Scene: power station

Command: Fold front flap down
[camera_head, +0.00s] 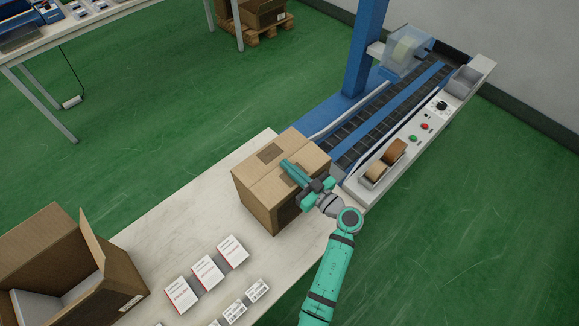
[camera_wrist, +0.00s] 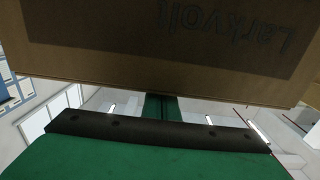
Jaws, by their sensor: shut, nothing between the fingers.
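A brown cardboard box (camera_head: 262,201) stands on the pale table at the lower end of the conveyor. Its top panels look folded over, with a seam across and a dark printed patch on the far one. My gripper (camera_head: 288,165) is shut and empty, with its fingers lying over the top of the box, near the right side. In the wrist view my shut fingers (camera_wrist: 161,105) point at the lower edge of a cardboard panel (camera_wrist: 120,58) with upside-down dark print. Whether they touch it I cannot tell. My gripper hides part of the box's top.
The taping conveyor (camera_head: 400,115) with its control panel (camera_head: 420,135) and tape rolls adjoins the box at the upper right. An open box (camera_head: 125,272) stands at the lower left. Several white cartons (camera_head: 207,272) and labels lie nearby. Bare table (camera_head: 170,235) lies left of the box.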

